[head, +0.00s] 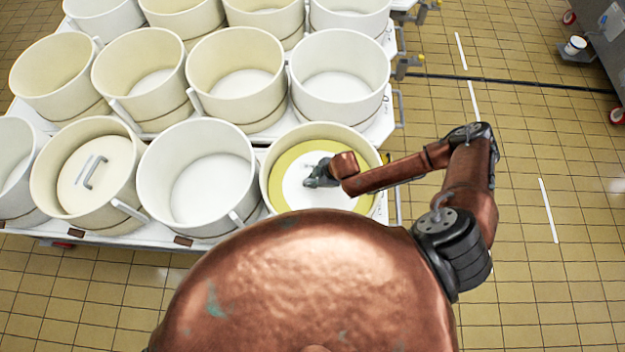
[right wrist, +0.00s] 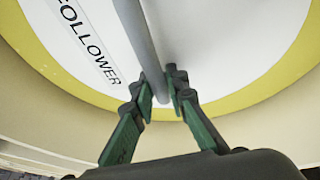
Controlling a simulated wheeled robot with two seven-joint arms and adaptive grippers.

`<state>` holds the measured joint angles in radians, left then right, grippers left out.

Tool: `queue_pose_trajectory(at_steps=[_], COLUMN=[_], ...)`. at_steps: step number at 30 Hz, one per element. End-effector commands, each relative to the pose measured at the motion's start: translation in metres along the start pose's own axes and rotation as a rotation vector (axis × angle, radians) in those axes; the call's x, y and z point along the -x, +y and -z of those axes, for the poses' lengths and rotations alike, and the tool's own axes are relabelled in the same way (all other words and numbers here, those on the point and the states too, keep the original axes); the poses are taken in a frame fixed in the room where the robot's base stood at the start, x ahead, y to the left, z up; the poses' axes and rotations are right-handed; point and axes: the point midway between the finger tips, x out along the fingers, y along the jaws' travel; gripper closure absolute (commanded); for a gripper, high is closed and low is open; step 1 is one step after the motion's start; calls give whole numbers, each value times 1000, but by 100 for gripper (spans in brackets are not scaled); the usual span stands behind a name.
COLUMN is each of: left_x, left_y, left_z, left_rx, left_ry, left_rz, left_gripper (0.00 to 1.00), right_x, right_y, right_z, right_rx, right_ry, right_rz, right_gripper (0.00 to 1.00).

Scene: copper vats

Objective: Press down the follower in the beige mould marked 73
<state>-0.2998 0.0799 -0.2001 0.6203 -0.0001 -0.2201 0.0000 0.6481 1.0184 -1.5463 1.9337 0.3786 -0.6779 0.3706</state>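A white follower with a yellow rim (head: 300,163) lies inside the beige mould (head: 268,196) at the front right of the moulds. The word FOLLOWER is readable on it in the right wrist view (right wrist: 225,40). No number 73 can be read on the mould. My right gripper (head: 312,180) is down inside this mould, over the follower. In the right wrist view, its two green-sided fingers (right wrist: 162,92) lie close on both sides of the follower's grey bar handle (right wrist: 143,45) and appear shut on it. My left gripper is not in view.
Several other beige moulds stand in rows on white trolleys. The one at front left (head: 60,190) holds a lid with a grey handle; its neighbour (head: 150,205) is open and empty. Tiled floor to the right is free, with a grey cart (head: 606,45) at the far right.

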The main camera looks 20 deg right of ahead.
Motion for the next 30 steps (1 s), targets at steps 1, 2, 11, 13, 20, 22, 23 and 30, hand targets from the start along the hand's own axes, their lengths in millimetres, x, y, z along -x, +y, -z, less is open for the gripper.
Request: queue_pose_trajectory(at_steps=[1,2,11,13,20,22,23,30], left_x=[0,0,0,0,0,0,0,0], left_y=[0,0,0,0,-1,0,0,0], left_z=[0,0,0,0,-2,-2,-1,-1], left_rx=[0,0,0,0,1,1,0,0], left_ry=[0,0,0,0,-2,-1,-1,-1], left_rz=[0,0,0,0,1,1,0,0], left_gripper=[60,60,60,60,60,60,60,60], right_x=[0,0,1,1,14,25,31,82], right_y=[-1,-1,2,2,3,2,2,2], right_z=[-1,0,1,1,0,0,0,0], right_rx=[0,0,1,1,0,0,0,-1], right_ry=[-1,0,2,2,1,1,1,1], right_rz=[2,1,-2,-3,-4,-4,-4,-4], right_gripper=[82,80,68,68,68,68,68,68])
